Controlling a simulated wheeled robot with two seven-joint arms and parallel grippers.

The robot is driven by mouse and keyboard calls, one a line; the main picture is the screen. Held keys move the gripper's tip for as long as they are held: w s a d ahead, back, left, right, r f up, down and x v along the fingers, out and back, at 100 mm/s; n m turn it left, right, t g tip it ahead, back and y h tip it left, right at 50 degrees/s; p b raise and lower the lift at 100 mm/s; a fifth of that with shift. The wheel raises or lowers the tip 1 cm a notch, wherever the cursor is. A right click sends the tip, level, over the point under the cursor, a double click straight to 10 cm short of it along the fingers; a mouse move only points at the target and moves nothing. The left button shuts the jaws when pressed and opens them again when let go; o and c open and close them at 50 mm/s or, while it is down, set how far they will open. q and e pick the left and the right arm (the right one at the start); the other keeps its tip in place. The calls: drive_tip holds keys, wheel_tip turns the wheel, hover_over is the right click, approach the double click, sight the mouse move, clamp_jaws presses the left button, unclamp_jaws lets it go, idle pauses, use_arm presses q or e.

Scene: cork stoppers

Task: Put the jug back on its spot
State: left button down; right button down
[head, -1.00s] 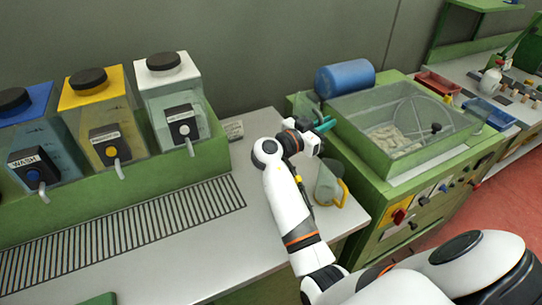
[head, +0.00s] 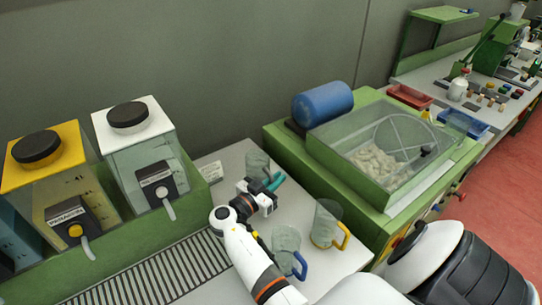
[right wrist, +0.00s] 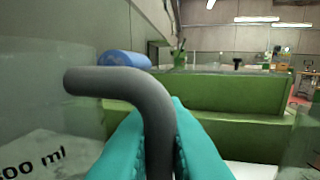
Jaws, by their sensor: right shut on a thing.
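My right gripper (head: 268,191) is shut on the grey handle (right wrist: 125,90) of a clear jug (head: 256,164). The right wrist view shows the handle between my teal fingers (right wrist: 160,140), with the jug's side and its "ml" print at the left. In the head view this jug is at the back of the white counter (head: 228,160), left of the green machine. The gripper partly covers it, and I cannot tell whether its base touches the counter. A yellow-handled jug (head: 325,222) and a blue-handled jug (head: 286,246) stand nearer. My left gripper is not in view.
A small label plate (head: 211,172) lies left of the held jug. Tanks with white (head: 137,140) and yellow (head: 45,165) tops stand in a green rack at the left, above a drain grille (head: 165,275). The green machine (head: 285,150) with a blue drum (head: 322,102) bounds the right.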

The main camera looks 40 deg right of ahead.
drive_tip(key=f, duration=0.4)
drive_tip(key=shift+w+p, duration=0.2)
drive_tip(key=shift+p, duration=0.15)
drive_tip(key=shift+f, duration=0.4)
drive_tip(key=shift+s+f, duration=0.1)
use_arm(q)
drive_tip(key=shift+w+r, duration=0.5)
use_arm(e)
drive_tip(key=c, duration=1.5)
unclamp_jaws()
drive_tip(key=shift+c, duration=0.2)
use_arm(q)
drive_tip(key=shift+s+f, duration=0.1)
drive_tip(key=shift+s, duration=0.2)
use_arm(e)
drive_tip(key=shift+o, duration=0.3)
